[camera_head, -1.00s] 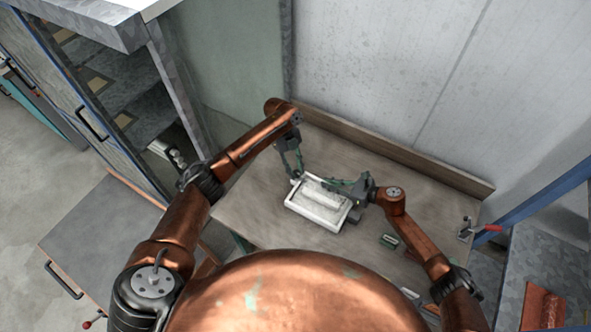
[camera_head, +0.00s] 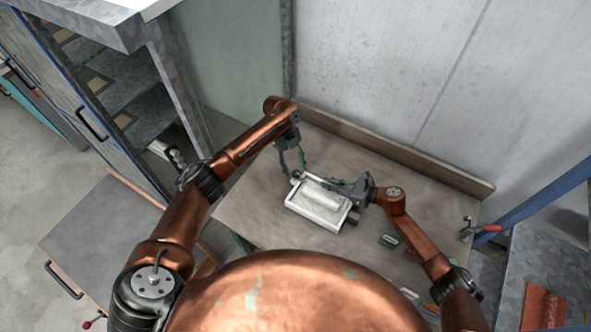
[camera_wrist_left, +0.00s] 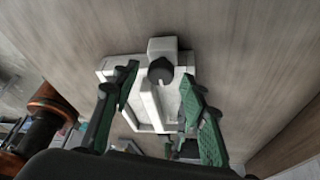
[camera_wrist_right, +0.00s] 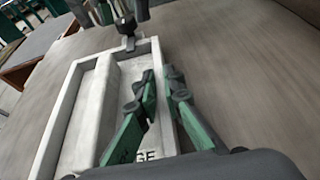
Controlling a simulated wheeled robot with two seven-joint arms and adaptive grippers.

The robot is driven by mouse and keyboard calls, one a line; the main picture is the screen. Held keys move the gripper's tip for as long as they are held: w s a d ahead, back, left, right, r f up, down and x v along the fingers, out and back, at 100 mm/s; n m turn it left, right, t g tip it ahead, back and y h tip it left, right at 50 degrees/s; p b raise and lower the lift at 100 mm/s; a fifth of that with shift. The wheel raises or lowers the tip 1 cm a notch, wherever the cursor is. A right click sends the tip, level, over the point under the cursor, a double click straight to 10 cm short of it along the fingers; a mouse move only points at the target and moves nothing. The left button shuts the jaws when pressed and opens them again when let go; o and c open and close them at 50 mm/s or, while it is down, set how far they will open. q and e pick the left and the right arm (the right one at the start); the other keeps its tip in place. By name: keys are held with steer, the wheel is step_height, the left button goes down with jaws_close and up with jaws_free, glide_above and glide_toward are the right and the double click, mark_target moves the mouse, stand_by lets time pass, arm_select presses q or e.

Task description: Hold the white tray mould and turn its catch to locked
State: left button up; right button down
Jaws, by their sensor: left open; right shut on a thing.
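The white tray mould (camera_head: 312,215) lies on the bench, a rectangular tray with raised walls and a raised inner block. Its dark round catch (camera_wrist_left: 160,72) sits on a white block at one end of the mould and also shows in the right wrist view (camera_wrist_right: 126,24). Whether the catch is locked cannot be told. My left gripper (camera_head: 292,172) is open above that end, with its green-padded fingers apart on either side of the catch in the left wrist view (camera_wrist_left: 158,88). My right gripper (camera_wrist_right: 160,82) is shut on the mould's long side wall.
A red-handled clamp (camera_head: 487,228) is at the right bench edge.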

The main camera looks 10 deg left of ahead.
arm_select(q)
steer(key=v, duration=1.1)
steer(key=shift+r, duration=0.15)
arm_select(e)
steer(key=c, duration=2)
jaws_free()
steer(key=shift+o, duration=0.2)
steer(key=v, duration=1.2)
